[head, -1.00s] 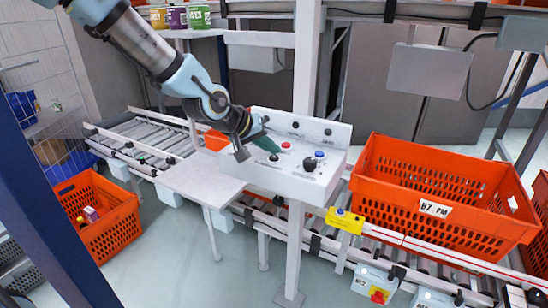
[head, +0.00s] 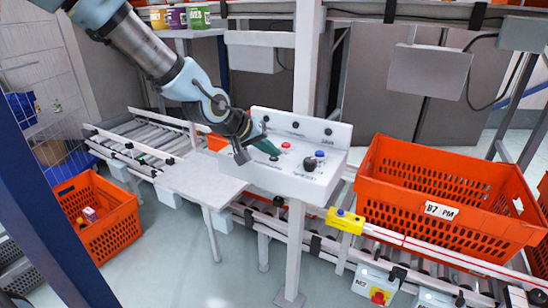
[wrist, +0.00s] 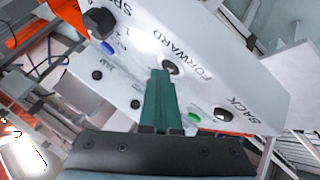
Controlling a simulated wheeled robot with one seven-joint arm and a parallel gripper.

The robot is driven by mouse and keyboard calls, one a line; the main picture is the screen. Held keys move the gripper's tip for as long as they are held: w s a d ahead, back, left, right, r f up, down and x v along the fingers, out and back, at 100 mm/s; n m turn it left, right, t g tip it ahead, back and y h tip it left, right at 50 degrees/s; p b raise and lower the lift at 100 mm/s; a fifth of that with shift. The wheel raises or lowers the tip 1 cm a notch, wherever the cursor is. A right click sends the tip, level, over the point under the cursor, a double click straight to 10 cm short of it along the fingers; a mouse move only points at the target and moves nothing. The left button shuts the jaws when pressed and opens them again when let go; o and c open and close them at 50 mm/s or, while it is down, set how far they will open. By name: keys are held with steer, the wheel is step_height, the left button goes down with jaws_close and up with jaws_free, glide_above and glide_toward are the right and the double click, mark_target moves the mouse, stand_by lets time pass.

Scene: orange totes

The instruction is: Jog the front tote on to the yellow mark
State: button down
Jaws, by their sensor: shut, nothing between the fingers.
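The front tote (head: 400,205), orange and labelled B7 PM, sits upright on the roller conveyor at the right of the head view. A yellow block (head: 345,220) with a blue top is on the conveyor's near rail, left of the tote's near-left corner. My gripper (head: 272,149), with green fingers, is over the white control panel (head: 285,178). In the wrist view its closed fingertips (wrist: 161,74) are at the black FORWARD button (wrist: 170,68); whether they touch it I cannot tell. The black BACK button (wrist: 223,115) is to the right of the fingers.
The panel also has a red button (head: 286,145), a blue button (head: 319,153) and a black knob (head: 309,164). Another orange tote (head: 105,222) stands on the floor at left. Part of an orange tote (head: 543,200) shows at the right edge. A post rises behind the panel.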

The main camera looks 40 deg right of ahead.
mark_target(271, 161)
steer(key=shift+r, duration=0.1)
steer(key=shift+r+p, duration=0.75)
steer(key=shift+p, duration=0.15)
step_height(271, 161, up, 5)
steer(key=p, duration=0.5)
stand_by(0.5)
